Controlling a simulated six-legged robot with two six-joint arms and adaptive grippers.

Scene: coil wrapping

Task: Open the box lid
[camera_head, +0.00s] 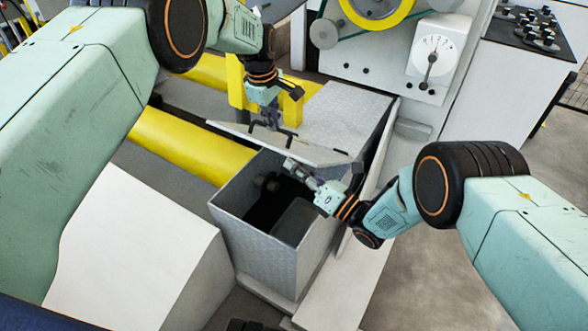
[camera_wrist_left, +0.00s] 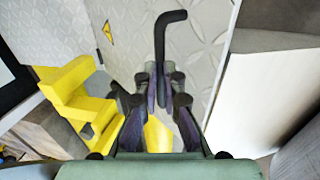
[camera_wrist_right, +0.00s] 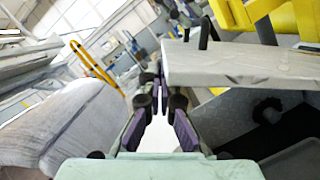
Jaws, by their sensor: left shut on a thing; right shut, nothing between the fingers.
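The grey metal box (camera_head: 233,212) stands open at its near part, with a dark interior. Its lid (camera_head: 320,152) is raised and seen nearly edge-on at the far side of the opening. My left gripper (camera_head: 268,118) is above the lid, shut on its black handle; the bent handle (camera_wrist_left: 170,22) and the patterned lid face (camera_wrist_left: 205,55) show in the left wrist view. My right gripper (camera_head: 297,170) is shut and empty over the opening, close to the lid's right end. In the right wrist view its fingertips (camera_wrist_right: 157,78) are beside the lid edge (camera_wrist_right: 235,65).
A yellow roller (camera_head: 185,145) lies left of the box. A yellow bracket (camera_head: 238,85) stands behind the lid. A machine with a dial (camera_head: 433,52) is at the back right. A pale sloped panel (camera_head: 135,245) is at the front left. Grey floor (camera_head: 405,280) is clear at the right.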

